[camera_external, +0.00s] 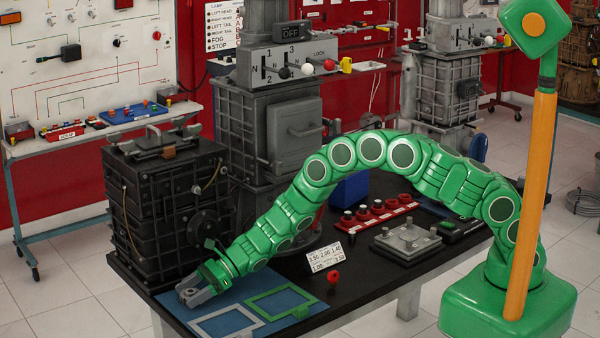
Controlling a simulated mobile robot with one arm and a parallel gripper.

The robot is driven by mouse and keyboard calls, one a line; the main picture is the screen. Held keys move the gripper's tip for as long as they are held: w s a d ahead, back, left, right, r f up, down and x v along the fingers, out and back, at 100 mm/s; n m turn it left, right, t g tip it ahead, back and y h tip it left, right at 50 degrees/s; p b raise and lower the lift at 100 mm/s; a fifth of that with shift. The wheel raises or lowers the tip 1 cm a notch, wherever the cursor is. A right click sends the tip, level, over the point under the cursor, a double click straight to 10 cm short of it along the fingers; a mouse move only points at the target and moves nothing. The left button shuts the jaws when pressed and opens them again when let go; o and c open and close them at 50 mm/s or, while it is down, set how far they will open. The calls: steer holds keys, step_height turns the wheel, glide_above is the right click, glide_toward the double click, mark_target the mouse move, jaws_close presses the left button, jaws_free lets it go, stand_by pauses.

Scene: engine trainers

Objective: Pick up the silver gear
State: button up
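My green segmented arm arches over the black table from the right. My grey gripper (187,293) is low over the left end of a blue mat (257,306), near the table's front left corner. Its fingers are small here, and I cannot tell whether they are open or shut or hold anything. I cannot make out a silver gear clearly; it may be hidden at the fingers.
A grey frame (206,322) and a green frame (302,296) lie on the mat. A black machine (165,205) stands close behind my gripper. A white number card (325,256), a red knob (333,277) and a grey plate (392,247) are further right on the table.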

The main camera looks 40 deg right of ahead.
steer(key=c, duration=0.8)
steer(key=shift+r, duration=0.1)
